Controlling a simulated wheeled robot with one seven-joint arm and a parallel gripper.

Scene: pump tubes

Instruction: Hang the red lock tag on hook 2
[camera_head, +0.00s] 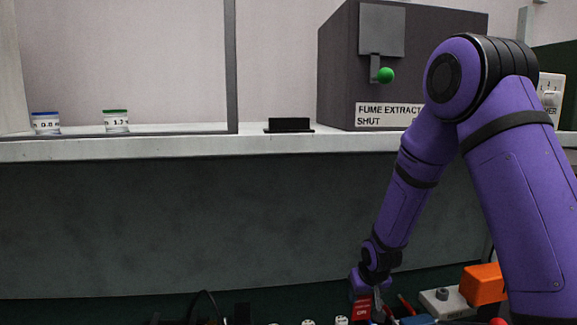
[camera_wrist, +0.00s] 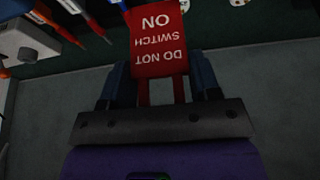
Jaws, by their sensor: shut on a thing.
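The red lock tag (camera_wrist: 158,42) is in my gripper (camera_wrist: 160,80). In the wrist view it lies between the two dark blue fingers, and its white text "DO NOT SWITCH ON" reads upside down. In the head view the red tag (camera_head: 361,310) shows at the bottom edge, just below my gripper (camera_head: 372,293), low in front of the bench. My gripper is shut on the tag. No hook, and no number 2, can be made out in either view.
An orange block (camera_head: 483,283) and a white box (camera_head: 442,303) stand right of my gripper. Several small items line the bottom edge. On the shelf are two jars, blue-lidded (camera_head: 45,122) and green-lidded (camera_head: 116,120), and a dark fume extract box (camera_head: 350,90) labelled "SHUT".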

